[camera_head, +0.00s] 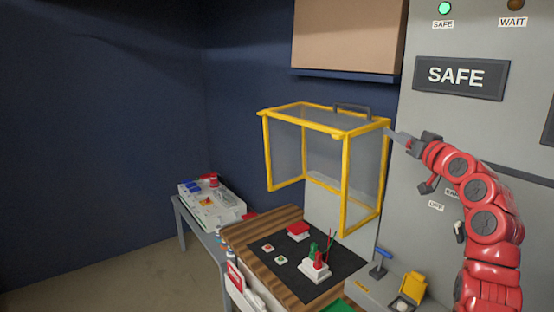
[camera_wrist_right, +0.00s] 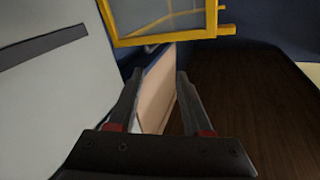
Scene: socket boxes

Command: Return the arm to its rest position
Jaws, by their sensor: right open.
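My right arm (camera_head: 476,190) is red and reaches up from the lower right in the head view, in front of the grey cabinet. My right gripper (camera_head: 390,133) points left at the upper right corner of the yellow-framed clear guard; I cannot tell whether it touches it. In the right wrist view its two fingers (camera_wrist_right: 158,85) stand apart with nothing between them. The yellow frame (camera_wrist_right: 170,38) shows beyond the fingertips there. My left gripper is in neither view.
The yellow-framed guard (camera_head: 265,150) stands raised over a wooden bench (camera_head: 240,236) with a black mat (camera_head: 338,262). The grey cabinet (camera_head: 430,130) carries a SAFE sign (camera_head: 456,77) and a lit green lamp (camera_head: 445,8). A side table with a white box (camera_head: 205,212) stands left. Floor at left is free.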

